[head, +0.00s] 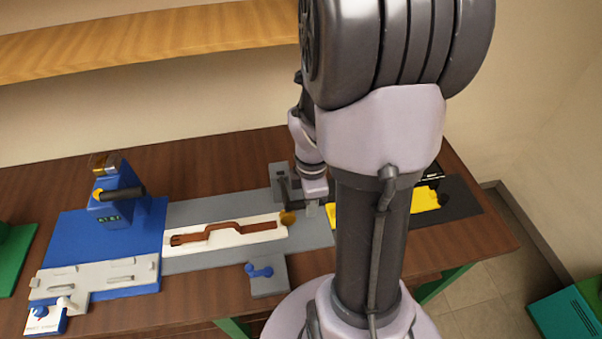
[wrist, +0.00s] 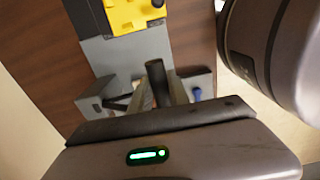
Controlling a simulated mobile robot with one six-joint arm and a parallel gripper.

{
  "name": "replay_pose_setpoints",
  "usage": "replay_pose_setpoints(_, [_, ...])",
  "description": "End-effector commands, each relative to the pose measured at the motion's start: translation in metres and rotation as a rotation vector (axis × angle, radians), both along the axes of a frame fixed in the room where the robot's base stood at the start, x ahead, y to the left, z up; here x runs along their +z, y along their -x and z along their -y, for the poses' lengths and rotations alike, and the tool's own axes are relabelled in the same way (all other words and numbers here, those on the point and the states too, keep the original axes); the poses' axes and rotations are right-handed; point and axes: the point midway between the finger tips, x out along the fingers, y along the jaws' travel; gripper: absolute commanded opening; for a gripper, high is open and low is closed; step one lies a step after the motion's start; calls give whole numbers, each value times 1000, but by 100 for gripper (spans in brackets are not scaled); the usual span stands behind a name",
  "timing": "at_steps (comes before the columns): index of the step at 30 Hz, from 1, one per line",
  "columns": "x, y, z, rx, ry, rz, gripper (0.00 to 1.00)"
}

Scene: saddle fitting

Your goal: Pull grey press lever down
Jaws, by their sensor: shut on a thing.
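The grey press (head: 279,182) stands on the grey plate at the back middle of the bench, left of my arm. In the wrist view its grey block (wrist: 98,96) is left of my fingers, with a dark arm running from it toward them. The dark round grip of the press lever (wrist: 156,76) sits between my two fingers. My gripper (wrist: 162,94) is shut on this grip. In the head view my gripper is small beside the press, and the lever is mostly hidden there.
A blue handle (head: 260,270) is in front. A blue machine (head: 110,210) stands left, a yellow part (head: 425,201) right. A shelf (head: 150,45) hangs above.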

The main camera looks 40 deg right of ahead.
Motion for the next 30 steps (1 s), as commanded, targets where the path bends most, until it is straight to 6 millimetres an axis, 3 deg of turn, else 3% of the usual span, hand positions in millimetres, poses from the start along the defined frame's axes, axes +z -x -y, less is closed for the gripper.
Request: replay_pose_setpoints(30, [-57,14,-9,0,-1,-2,4])
